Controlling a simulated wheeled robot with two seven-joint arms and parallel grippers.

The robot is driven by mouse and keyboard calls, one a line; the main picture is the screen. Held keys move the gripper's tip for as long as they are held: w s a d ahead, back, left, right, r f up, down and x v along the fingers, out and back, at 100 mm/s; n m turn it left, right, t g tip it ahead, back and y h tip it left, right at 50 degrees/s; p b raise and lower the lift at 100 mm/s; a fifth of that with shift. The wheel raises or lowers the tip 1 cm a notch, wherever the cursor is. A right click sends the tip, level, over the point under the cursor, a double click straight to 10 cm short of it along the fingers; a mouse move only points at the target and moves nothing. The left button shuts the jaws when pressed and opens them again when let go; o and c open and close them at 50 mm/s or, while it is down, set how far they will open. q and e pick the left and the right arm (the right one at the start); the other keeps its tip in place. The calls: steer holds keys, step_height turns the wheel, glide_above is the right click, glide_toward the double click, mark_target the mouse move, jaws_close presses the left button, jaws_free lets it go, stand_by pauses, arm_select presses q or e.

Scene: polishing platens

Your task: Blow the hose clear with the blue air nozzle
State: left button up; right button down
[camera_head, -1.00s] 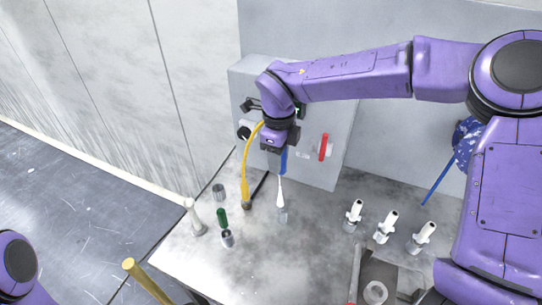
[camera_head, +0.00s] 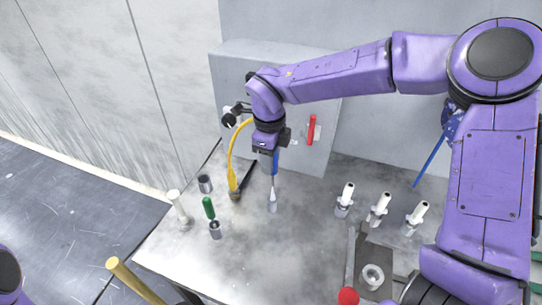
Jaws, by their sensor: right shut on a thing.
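My right gripper (camera_head: 269,150) is shut on the blue air nozzle (camera_head: 275,163), which hangs upright with its pale tip pointing down. The tip is at a small grey cup (camera_head: 272,206) on the table; I cannot tell whether it is inside the cup or just above it. The yellow hose (camera_head: 233,160) curves down from near the wall box to a dark brass end on the table, left of the nozzle and apart from it. My left gripper is not in view; only a bit of my left arm shows at the lower left.
On the table (camera_head: 250,265) stand an empty-looking grey cup (camera_head: 205,184), a green-handled tool (camera_head: 209,207) in a cup, and a white post (camera_head: 178,207). Several white-topped holders (camera_head: 380,207) stand to the right. A grey box (camera_head: 320,100) with a red handle (camera_head: 311,129) is behind.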

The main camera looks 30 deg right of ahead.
steer(key=shift+f+b, duration=2.55)
steer(key=shift+f, duration=0.4)
steer(key=shift+f+b, duration=1.35)
steer(key=shift+f, duration=1.05)
steer(key=c, duration=0.5)
jaws_free()
steer(key=shift+c, duration=0.2)
steer(key=r, duration=0.5)
steer(key=r+b, duration=0.1)
steer(key=r, duration=0.4)
steer(key=shift+s+a+r, duration=0.1)
steer(key=shift+s+a, duration=0.05)
steer(key=shift+a, duration=0.05)
steer(key=shift+r, duration=0.35)
